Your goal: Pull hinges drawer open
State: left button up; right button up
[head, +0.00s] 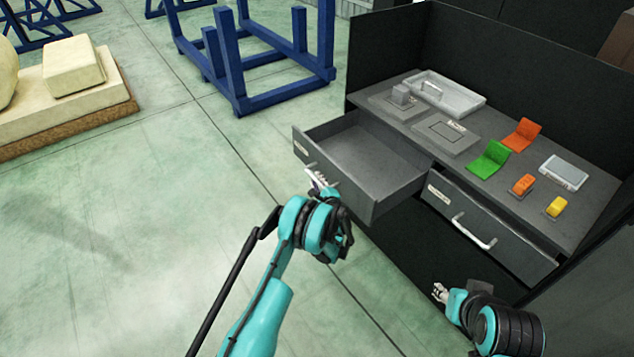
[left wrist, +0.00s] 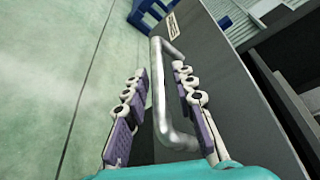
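The left drawer (head: 362,165) of the dark workbench is pulled well out, and its inside looks empty. The right drawer (head: 482,229) is shut, with a pale bar handle (head: 474,232). Both carry small labels too small to read, so I cannot tell which is the hinges drawer. My left gripper (head: 318,180) is at the front of the open drawer. In the left wrist view its fingers (left wrist: 160,115) are apart, on either side of the metal bar handle (left wrist: 158,85), with a gap at the left finger. My right gripper (head: 440,291) is below the right drawer, small in view.
The bench top (head: 455,165) holds a grey tray (head: 450,95), a green hinge (head: 489,159), an orange hinge (head: 522,134) and other small parts. Blue metal frames (head: 265,60) stand at the back.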

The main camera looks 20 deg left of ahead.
pick_arm(q)
jog(key=v, duration=0.7)
jog(key=shift+s+d+r, duration=0.1)
jog(key=shift+s+d, duration=0.05)
jog(key=shift+s, duration=0.1)
dwell(0.5)
jog(key=s+a+r+n+g+h, duration=0.15)
jog(key=s+r+n, duration=0.3)
jog(key=r, duration=0.55)
jog(key=s+a+r+n+g+h, duration=0.15)
jog(key=s+r+n, duration=0.35)
jog(key=r, duration=0.6)
jog(key=s+d+r+n+g+h, duration=0.1)
jog(key=s+n+h, duration=0.1)
jog(key=s, duration=0.8)
jog(key=s+d+r+n+g+h, duration=0.1)
jog(key=s+d+n+h, duration=0.1)
jog(key=s, duration=0.8)
jog(key=s+d+n+h, duration=0.1)
jog(key=s+n, duration=0.3)
jog(key=s, duration=0.5)
jog(key=shift+s+d+r+g+h, duration=0.4)
jog(key=shift+d, duration=0.35)
